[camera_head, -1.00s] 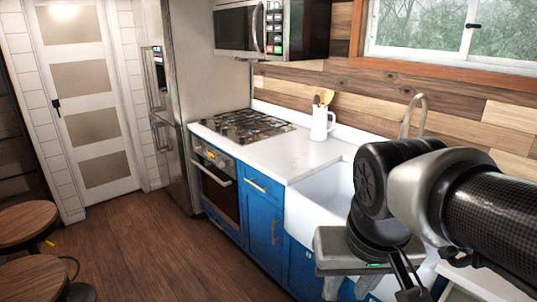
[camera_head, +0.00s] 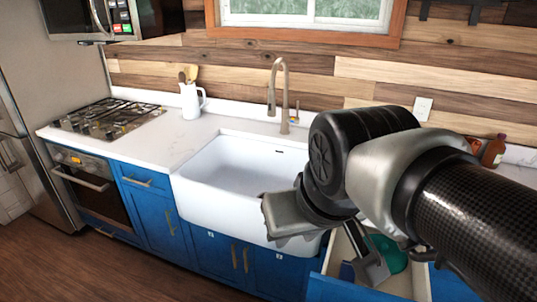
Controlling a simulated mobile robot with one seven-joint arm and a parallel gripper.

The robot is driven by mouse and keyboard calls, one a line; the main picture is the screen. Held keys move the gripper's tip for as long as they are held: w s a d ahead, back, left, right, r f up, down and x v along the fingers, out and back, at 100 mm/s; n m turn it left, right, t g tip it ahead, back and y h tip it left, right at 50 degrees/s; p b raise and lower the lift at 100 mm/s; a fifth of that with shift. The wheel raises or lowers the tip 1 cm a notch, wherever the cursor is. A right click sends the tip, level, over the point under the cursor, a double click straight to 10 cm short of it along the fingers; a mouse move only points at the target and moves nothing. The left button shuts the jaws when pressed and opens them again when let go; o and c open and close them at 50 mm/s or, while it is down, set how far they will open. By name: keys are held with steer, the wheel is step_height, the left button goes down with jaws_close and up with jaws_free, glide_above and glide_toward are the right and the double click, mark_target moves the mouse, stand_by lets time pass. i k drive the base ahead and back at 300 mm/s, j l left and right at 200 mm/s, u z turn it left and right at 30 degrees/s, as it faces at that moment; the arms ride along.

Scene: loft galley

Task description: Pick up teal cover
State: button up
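A teal round thing (camera_head: 391,252), which looks like the teal cover, lies in an open drawer (camera_head: 372,284) at the lower right. My arm and parts of my gripper hide some of it.
The white sink (camera_head: 215,188) and its tap (camera_head: 284,90) are behind my gripper. A stove (camera_head: 108,118) and a white jug with utensils (camera_head: 191,101) stand left on the counter. A brown bottle (camera_head: 494,150) stands at the right. The drawer juts out.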

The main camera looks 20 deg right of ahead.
mark_target(396, 260)
steer(key=z, duration=2.3)
